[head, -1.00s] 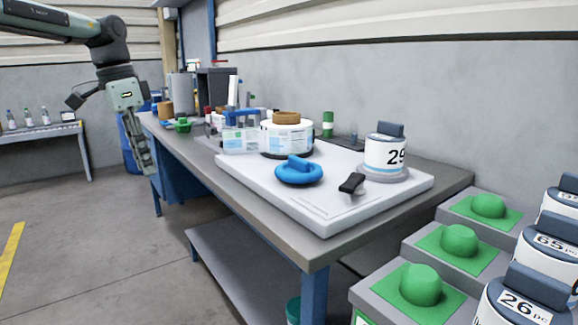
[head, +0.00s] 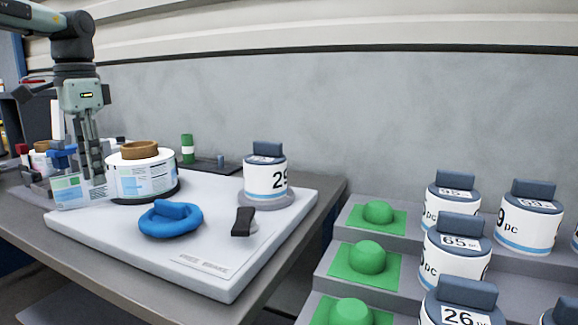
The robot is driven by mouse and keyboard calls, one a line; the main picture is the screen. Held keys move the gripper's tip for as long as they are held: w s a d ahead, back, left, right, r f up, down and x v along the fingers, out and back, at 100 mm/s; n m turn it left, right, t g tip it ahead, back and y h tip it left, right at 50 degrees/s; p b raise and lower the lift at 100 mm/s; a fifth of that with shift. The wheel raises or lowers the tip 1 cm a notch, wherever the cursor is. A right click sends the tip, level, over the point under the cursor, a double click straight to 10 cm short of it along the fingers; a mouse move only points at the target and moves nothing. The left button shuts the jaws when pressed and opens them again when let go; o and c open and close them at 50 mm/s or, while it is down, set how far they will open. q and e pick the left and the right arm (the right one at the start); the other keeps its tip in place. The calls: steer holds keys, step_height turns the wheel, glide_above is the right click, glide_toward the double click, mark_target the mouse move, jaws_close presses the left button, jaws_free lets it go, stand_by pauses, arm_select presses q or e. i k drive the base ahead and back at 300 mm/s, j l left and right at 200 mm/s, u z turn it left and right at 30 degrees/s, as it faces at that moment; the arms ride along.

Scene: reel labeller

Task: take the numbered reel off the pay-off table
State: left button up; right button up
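The numbered reel (head: 264,176), white with a blue band, a dark block-shaped top and the figures "29" partly turned away, stands upright on a round grey pay-off table (head: 285,200) at the back right of the white machine base. My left gripper (head: 92,170) hangs pointing down at the left, beside the large label roll and apart from the numbered reel. Its fingers look close together, but whether they are open or shut is unclear. My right gripper is out of view.
On the white base (head: 150,262) are a blue ring-shaped handwheel (head: 170,219), a black lever (head: 243,222) and a label roll (head: 141,176) with a brown core. At right, a stepped grey rack (head: 400,262) carries green domes (head: 367,257) and several numbered reels (head: 455,248).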

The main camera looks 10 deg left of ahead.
mark_target(265, 170)
steer(key=j+z, duration=0.85)
steer(key=j, duration=0.15)
steer(key=j+z, duration=0.45)
steer(key=k+j+z, duration=0.25)
steer(key=j+z, duration=0.15)
steer(key=k+j+z, duration=0.2)
steer(key=j+z, duration=0.25)
